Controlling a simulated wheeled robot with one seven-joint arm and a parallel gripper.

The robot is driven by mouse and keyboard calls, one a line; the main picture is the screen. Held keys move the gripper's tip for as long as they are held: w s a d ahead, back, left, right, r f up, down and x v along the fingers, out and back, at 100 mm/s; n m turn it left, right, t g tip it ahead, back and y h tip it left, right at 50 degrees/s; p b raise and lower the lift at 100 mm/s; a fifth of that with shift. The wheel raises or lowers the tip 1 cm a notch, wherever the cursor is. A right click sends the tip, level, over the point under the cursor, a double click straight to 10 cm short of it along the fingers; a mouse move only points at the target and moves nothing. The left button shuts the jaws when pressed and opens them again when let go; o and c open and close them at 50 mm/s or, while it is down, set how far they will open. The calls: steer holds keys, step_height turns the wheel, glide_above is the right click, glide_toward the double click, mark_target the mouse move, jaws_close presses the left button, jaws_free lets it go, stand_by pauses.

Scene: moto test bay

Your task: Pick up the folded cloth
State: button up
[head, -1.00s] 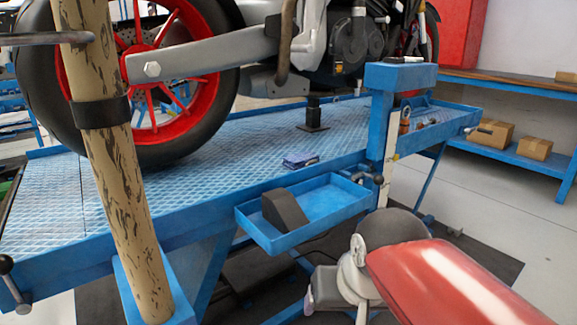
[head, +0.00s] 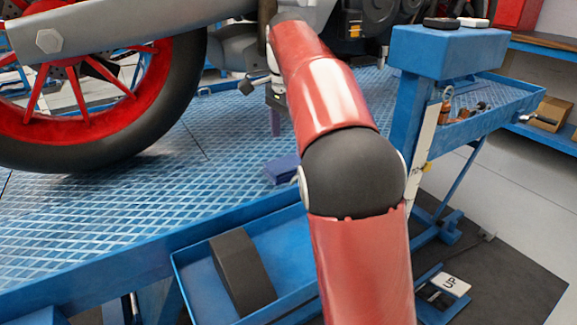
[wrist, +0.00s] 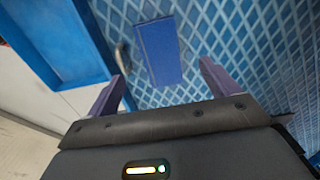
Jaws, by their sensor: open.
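The folded cloth (head: 282,168) is a small dark blue, flat rectangular bundle. It lies on the blue diamond-patterned lift platform, near its edge and just left of my arm in the head view. In the wrist view the cloth (wrist: 158,52) lies ahead of my fingertips, roughly centred between them. My gripper (wrist: 162,72) is open and empty, with its two purple fingers apart. In the head view my gripper (head: 275,120) is partly hidden by my red arm and points down above the platform, just beyond the cloth.
A motorcycle's rear wheel (head: 150,125) stands on the platform (head: 120,215) at left. A blue side tray (head: 288,255) holding a dark grey block (head: 242,272) hangs in front. A blue post (head: 410,110) rises to the right. The platform around the cloth looks clear.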

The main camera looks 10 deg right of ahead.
mark_target(290, 163)
steer(key=f+b, duration=0.1)
steer(key=f, duration=0.5)
steer(key=shift+d+f, duration=0.1)
steer(key=shift+d, duration=0.1)
steer(key=shift+c, duration=0.5)
steer(key=c, duration=1)
